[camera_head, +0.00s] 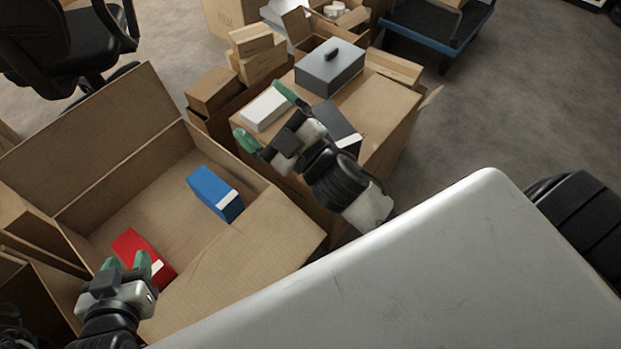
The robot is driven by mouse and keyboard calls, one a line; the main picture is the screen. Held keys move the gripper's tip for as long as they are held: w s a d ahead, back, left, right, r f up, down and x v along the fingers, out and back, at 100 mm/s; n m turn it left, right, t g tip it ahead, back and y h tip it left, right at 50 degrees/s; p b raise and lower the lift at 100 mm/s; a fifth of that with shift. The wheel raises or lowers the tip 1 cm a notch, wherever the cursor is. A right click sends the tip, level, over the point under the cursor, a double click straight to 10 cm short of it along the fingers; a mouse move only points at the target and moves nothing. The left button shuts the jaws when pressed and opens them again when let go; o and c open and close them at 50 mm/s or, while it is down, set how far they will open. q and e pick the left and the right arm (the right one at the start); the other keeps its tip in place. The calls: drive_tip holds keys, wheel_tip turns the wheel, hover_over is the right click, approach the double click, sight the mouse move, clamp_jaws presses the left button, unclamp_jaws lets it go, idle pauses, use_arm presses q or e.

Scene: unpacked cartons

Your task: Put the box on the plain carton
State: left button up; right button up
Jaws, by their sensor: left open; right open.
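A large open carton (130,204) on the left holds a blue box (213,192) and a red box (137,247), each with a white patch. A closed brown carton (378,115) stands behind it to the right. On its top are a white box (263,108), a grey box (331,68) and a dark box (341,127), partly hidden by my arm. My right gripper (267,117) is open, its green fingertips near the white box's front and right ends; contact cannot be told. My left gripper (128,262) is open at the near side of the red box, partly covering it.
Small cartons (256,54) are stacked behind the closed carton. A blue-edged cart (438,35) stands at the back right and an office chair (65,40) at the back left.

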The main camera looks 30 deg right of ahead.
drive_tip(key=s+d+f+m+g+h, duration=0.3)
drive_tip(key=s+f+m+g+h, duration=0.3)
drive_tip(key=f+m, duration=0.4)
drive_tip(key=s+f+g, duration=0.1)
drive_tip(key=s, duration=0.1)
drive_tip(key=shift+s+d+f, duration=0.15)
drive_tip(key=shift+s+d, duration=0.15)
drive_tip(key=shift+s, duration=0.05)
